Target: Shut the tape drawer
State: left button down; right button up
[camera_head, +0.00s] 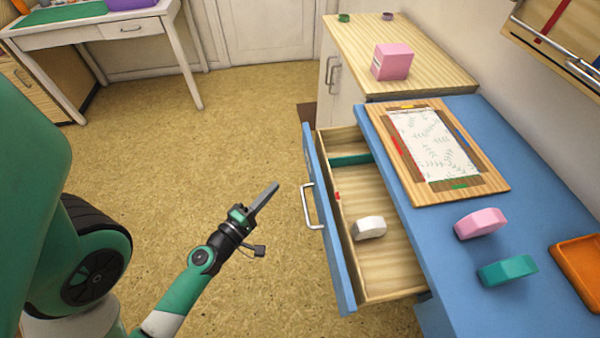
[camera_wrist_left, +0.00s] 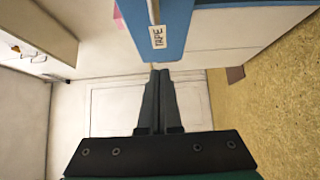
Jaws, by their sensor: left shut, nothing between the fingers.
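The tape drawer (camera_head: 385,262) stands pulled out from the blue desk in the head view. It has a blue front with a silver handle (camera_head: 308,206) and a light wood inside. A white object (camera_head: 369,228) and a green strip (camera_head: 350,159) lie in it. In the left wrist view the drawer front (camera_wrist_left: 178,38) carries a label reading TAPE (camera_wrist_left: 158,37). My left gripper (camera_head: 268,196) is shut and empty, to the left of the drawer front and apart from the handle. Its shut fingers also show in the left wrist view (camera_wrist_left: 159,85). My right gripper is not in view.
The blue desktop (camera_head: 440,245) bears a wooden board (camera_head: 490,185) with patterned paper, a pink block (camera_head: 480,222), a teal block (camera_head: 507,270) and an orange tray (camera_head: 560,268). A wooden cabinet (camera_head: 440,65) with a pink box stands behind. The floor left of the drawer is clear.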

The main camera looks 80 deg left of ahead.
aim_at(309, 163)
pick_arm(q)
jog(key=w+a+p, duration=0.1)
jog(key=w, duration=0.2)
jog(key=w+a+p, duration=0.1)
jog(key=w, duration=0.2)
jog(key=w+a+p, duration=0.1)
jog(key=w+p, duration=0.1)
jog(key=w, duration=0.1)
jog(key=shift+a+r, duration=0.15)
jog(key=shift+a, duration=0.15)
jog(key=shift+w, duration=0.15)
